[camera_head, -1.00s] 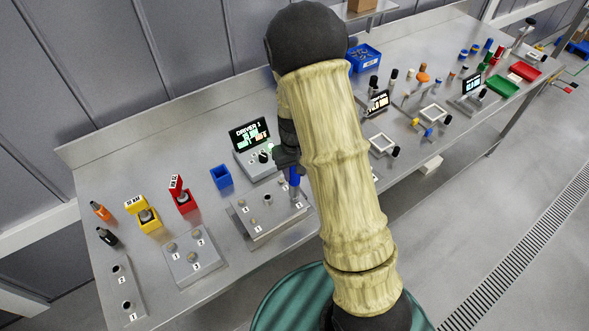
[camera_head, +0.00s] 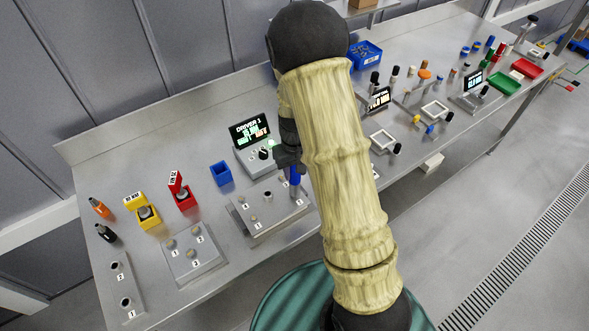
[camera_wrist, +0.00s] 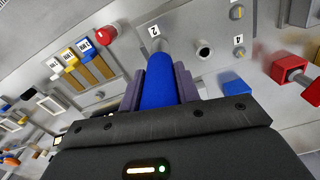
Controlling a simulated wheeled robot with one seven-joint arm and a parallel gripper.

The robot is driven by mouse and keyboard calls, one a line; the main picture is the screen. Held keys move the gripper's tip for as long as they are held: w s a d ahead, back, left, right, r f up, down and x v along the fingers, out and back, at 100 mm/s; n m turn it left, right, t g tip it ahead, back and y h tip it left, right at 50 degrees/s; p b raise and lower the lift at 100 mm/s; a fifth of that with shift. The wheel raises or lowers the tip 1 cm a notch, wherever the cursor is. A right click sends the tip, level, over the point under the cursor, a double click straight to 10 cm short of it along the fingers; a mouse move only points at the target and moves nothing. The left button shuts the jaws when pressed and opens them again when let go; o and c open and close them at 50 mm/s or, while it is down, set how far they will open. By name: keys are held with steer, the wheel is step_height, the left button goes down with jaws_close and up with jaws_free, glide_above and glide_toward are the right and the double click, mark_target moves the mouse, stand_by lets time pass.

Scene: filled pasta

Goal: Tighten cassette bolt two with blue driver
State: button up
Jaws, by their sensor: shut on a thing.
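My gripper (camera_head: 291,166) is shut on the blue driver (camera_wrist: 168,88), which points away from the wrist camera between the two fingers. In the head view the blue driver (camera_head: 294,178) hangs from the gripper over the right side of the grey cassette plate (camera_head: 268,229). In the wrist view the driver's grey tip lies close to the label 2 (camera_wrist: 154,31) on the plate (camera_wrist: 185,22). The driver hides most of the spot by that label, so I cannot tell whether the tip touches a bolt. Another bolt (camera_wrist: 237,13) and a dark round hole (camera_wrist: 203,50) show beside it.
A bolt block (camera_head: 194,262), red holder (camera_head: 183,200) and yellow holder (camera_head: 147,217) stand further left. My arm hides part of the bench.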

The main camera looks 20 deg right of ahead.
steer(key=shift+f+b, duration=0.65)
steer(key=shift+f, duration=0.2)
stand_by(1.7)
steer(key=shift+r, duration=0.1)
steer(key=shift+r+p, duration=1.95)
steer(key=shift+r, duration=0.5)
